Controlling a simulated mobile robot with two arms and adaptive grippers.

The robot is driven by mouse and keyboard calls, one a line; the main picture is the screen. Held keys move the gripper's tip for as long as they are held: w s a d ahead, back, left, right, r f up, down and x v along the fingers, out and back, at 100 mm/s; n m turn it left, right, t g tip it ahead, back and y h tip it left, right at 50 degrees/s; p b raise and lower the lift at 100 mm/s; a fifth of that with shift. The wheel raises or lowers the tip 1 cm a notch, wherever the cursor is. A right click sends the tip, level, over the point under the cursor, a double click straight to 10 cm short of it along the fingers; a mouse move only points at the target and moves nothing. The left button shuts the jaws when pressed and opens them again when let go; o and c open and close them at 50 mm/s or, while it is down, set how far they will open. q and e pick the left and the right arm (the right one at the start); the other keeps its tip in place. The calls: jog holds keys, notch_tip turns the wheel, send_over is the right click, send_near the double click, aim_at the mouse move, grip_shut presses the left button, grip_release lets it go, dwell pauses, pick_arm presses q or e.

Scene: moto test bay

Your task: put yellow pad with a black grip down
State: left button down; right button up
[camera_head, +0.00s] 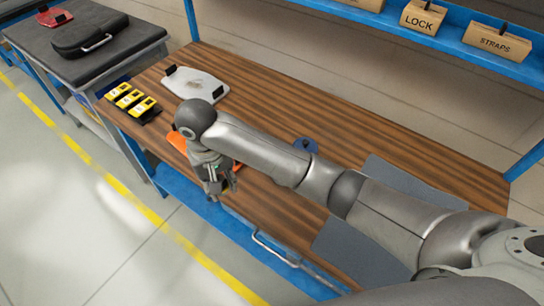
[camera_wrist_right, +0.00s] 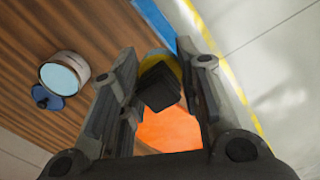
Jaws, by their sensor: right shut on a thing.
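The yellow pad with a black grip (camera_wrist_right: 160,60) shows between the fingers of my right gripper (camera_wrist_right: 164,78) in the wrist view. The fingers are shut on its black grip, which covers much of the yellow. In the head view my right gripper (camera_head: 218,186) points down over the table's front edge, and only a sliver of yellow shows by it. Whether the pad touches the table cannot be told. An orange pad (camera_wrist_right: 168,132) lies below, partly hidden by the gripper; it also shows in the head view (camera_head: 178,141). My left gripper is out of view.
The wooden table (camera_head: 330,130) holds a grey-white plate (camera_head: 196,84), several yellow-black items (camera_head: 131,99), a blue lid (camera_head: 306,144) and grey mats (camera_head: 405,185). A tin (camera_wrist_right: 65,72) stands by the lid. A dark side bench (camera_head: 110,52) stands left. The table's middle is mostly clear.

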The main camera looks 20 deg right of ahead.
jog(key=d+f+p, duration=0.3)
jog(key=d+f, duration=0.1)
jog(key=d, duration=0.6)
send_over(277, 204)
jog(key=a, duration=0.2)
jog(key=f, duration=0.4)
jog(key=shift+d+p, duration=0.25)
jog(key=shift+p, duration=0.1)
jog(key=shift+d+f, duration=0.4)
jog(key=shift+f, duration=0.15)
jog(key=f, duration=0.3)
jog(key=shift+d+f, duration=0.15)
jog(key=shift+d, duration=0.15)
jog(key=shift+f, duration=0.25)
jog(key=shift+f, duration=0.1)
jog(key=o, duration=0.9)
